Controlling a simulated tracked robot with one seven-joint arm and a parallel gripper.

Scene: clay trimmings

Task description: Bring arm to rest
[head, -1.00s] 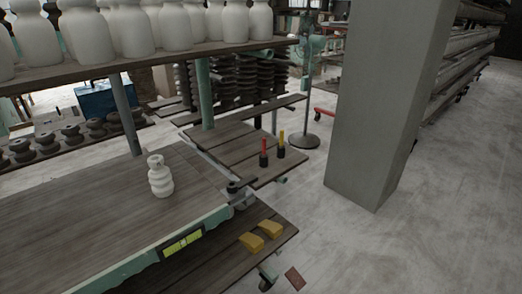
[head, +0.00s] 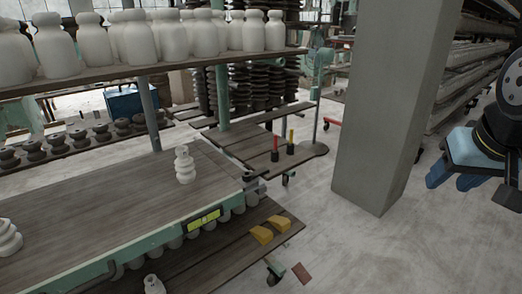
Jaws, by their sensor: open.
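My gripper (head: 453,181), with blue fingers, is at the right edge, in front of the grey pillar's right side and above the floor. Its fingers are apart, and I see nothing between them. Part of my arm is cut off by the frame edge. The gripper is clear of the wooden cart (head: 110,205) and touches nothing that I can see.
A grey pillar (head: 388,110) stands left of my gripper. Bare floor (head: 400,255) lies in front of the pillar.

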